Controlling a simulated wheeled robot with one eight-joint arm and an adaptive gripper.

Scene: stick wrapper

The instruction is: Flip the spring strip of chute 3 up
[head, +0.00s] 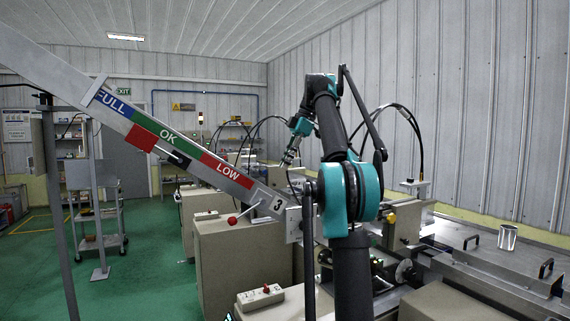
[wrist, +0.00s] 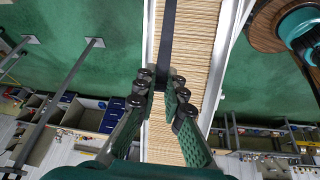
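Chute 3 (head: 190,155) slopes down from upper left to lower right in the head view, with FULL, OK and LOW bands and a number 3 plate (head: 278,205) at its low end. In the wrist view the chute is packed with pale wooden sticks (wrist: 196,50) between light metal rails. A dark strip (wrist: 168,35), which looks like the spring strip, runs lengthwise over the sticks. My gripper (wrist: 161,82) has its fingers apart, one on each side of the strip's lower part, with sticks showing between them. In the head view my gripper (head: 290,158) is above the chute's low end. Contact with the strip cannot be told.
A red-knobbed lever (head: 232,220) stands beside the chute's low end. A box with buttons (head: 260,297) is in front. A metal cup (head: 507,237) stands on the machine table at right. A grey cart (head: 98,205) stands at left; green floor is open there.

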